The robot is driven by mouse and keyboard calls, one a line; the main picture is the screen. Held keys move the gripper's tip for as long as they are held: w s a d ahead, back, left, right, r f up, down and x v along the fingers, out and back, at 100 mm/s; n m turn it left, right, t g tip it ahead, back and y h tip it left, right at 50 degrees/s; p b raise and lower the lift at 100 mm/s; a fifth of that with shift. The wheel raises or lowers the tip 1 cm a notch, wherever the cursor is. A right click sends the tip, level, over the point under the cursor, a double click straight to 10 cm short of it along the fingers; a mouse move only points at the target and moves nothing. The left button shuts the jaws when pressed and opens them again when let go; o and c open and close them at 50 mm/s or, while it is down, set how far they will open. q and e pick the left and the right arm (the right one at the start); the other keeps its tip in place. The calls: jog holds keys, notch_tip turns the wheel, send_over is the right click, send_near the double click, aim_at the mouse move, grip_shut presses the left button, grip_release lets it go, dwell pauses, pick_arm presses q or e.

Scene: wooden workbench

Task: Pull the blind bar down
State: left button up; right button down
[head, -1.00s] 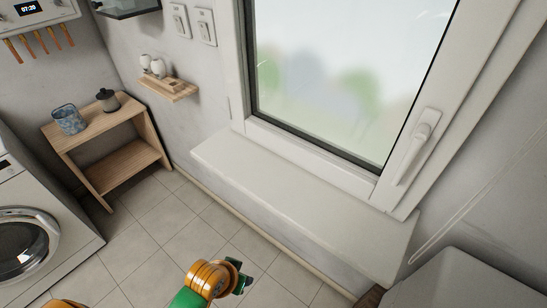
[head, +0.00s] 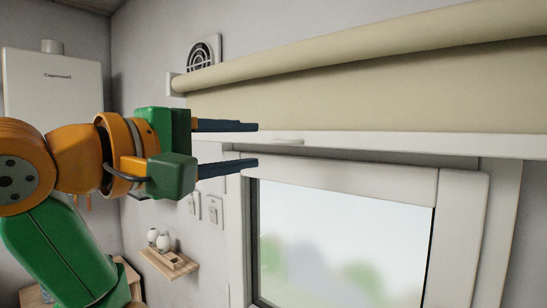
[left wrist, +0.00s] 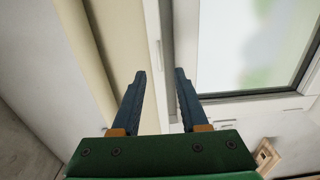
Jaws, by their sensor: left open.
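The beige roller blind (head: 370,95) hangs a short way down above the window. The white blind bar (head: 400,146) runs along its lower edge, with a small pale tab (head: 288,141) near its left part. My left gripper (head: 257,145) is open and empty at the bar's left part, one finger above bar height and one below in the head view. In the left wrist view the bar (left wrist: 154,30) runs lengthwise in line with the gap between the fingertips (left wrist: 160,73). I cannot tell whether the fingertips reach past the bar's face. My right gripper is not in view.
The window (head: 340,235) with its white frame lies below the blind. A round vent (head: 203,52) is on the wall at upper left. A white boiler (head: 50,85) hangs at far left.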

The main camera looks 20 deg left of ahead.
aim_at(280, 143)
pick_arm(q)
jog(key=p+x, duration=0.3)
jog(key=x, duration=0.4)
jog(key=shift+w+p, duration=0.35)
jog(key=shift+s, duration=0.25)
grip_shut()
dwell(0.6)
